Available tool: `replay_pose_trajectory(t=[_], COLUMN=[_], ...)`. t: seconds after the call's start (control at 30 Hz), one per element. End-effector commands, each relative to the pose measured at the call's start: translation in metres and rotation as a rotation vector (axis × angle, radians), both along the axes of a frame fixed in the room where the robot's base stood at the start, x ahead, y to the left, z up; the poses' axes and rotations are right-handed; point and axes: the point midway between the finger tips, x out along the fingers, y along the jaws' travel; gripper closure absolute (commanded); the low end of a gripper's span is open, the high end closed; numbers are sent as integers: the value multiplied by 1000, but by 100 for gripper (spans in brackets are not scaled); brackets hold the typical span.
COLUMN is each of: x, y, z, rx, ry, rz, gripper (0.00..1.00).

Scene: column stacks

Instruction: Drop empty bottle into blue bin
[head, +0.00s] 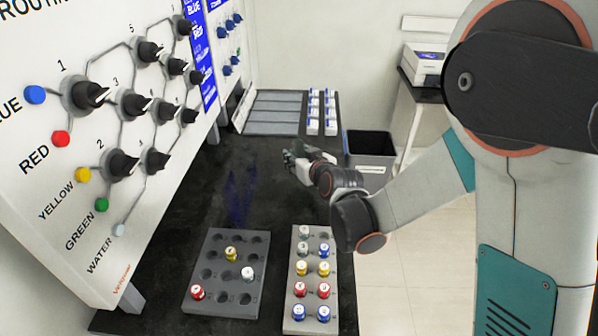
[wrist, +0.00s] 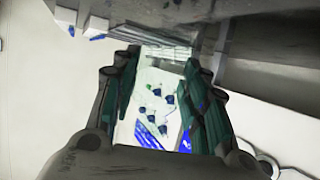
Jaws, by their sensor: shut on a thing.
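My gripper (head: 297,158) is over the dark table, to the left of the bin, in the head view. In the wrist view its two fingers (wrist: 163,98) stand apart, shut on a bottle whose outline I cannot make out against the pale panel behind. The only bin (head: 370,143) in view looks dark grey rather than blue, with a white label on its front. It stands by the table's right edge, open at the top. My gripper is beside it, not over its opening.
A grey rack (head: 213,300) holds yellow, white and red-capped bottles; another rack (head: 289,292) holds several more. White-and-blue boxes (head: 313,112) stand by grey trays (head: 273,115) at the back. A knob panel (head: 60,150) rises on the left. The table's middle (head: 200,205) is clear.

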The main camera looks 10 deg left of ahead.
Motion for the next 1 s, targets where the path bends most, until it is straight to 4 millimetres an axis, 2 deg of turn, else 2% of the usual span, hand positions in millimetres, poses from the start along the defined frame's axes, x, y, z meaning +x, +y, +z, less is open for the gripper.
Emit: replay_pose_trajectory(t=[0.3, 0.7, 0.73, 0.8, 1.0], x=[0, 0, 0, 0, 0], y=[0, 0, 0, 0, 0], z=[-41, -44, -43, -43, -43], rx=[0, 0, 0, 0, 0], ry=[0, 0, 0, 0, 0], rz=[0, 0, 0, 0, 0], gripper=[84, 84, 52, 39, 39])
